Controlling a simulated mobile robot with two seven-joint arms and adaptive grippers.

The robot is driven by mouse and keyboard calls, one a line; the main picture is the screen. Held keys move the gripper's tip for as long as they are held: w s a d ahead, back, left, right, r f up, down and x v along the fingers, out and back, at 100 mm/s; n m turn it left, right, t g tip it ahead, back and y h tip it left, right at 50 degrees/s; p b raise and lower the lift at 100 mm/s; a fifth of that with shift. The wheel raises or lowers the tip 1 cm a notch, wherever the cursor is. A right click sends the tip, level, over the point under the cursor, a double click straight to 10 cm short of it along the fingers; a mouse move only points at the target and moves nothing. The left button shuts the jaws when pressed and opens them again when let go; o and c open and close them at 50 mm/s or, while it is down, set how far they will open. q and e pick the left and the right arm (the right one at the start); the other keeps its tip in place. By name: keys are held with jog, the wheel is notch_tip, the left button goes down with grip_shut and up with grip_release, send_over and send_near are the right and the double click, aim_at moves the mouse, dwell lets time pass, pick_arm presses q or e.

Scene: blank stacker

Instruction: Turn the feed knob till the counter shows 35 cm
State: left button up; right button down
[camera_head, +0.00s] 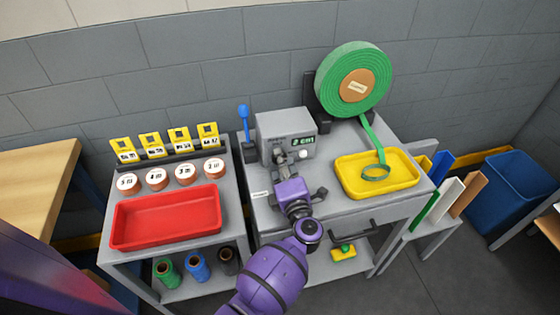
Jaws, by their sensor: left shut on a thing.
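The grey feed machine (272,122) stands at the back of the middle bench. Its counter (303,142) is a small dark display with green characters that look like "2 cm". A small round white part (304,154) sits below the display. My left gripper (282,157) is at the machine's front, left of the white part, shut on what seems to be the feed knob, which the fingers mostly hide. A green roll (375,68) stands behind on the right. Its strip (372,138) hangs into the yellow tray (347,181) and ends in a loop. My right gripper is not visible.
A blue-topped lever (243,112) stands left of the machine. The left bench holds a red tray (122,226), round labelled discs (156,181) and yellow tags (150,145). A blue bin (508,192) and coloured boards (450,194) are at the right.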

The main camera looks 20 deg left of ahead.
pick_arm(q)
jog(key=shift+w+r+m+p, duration=0.1)
jog(key=shift+r+m+p, duration=0.25)
jog(key=shift+r+m, duration=0.25)
jog(key=shift+f+m+p, duration=0.1)
jog(key=shift+m+p, duration=0.25)
jog(key=shift+m, duration=0.65)
jog(key=shift+w+m, duration=0.1)
jog(key=shift+m, duration=0.4)
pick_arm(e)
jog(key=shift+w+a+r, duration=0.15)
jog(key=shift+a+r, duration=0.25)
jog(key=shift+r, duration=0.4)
pick_arm(q)
jog(key=o, duration=1.1)
jog(key=shift+d, duration=0.1)
jog(key=shift+c, duration=0.2)
jog(key=shift+f, duration=0.15)
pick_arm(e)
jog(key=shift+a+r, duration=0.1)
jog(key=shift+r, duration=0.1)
pick_arm(q)
jog(key=shift+f, duration=0.15)
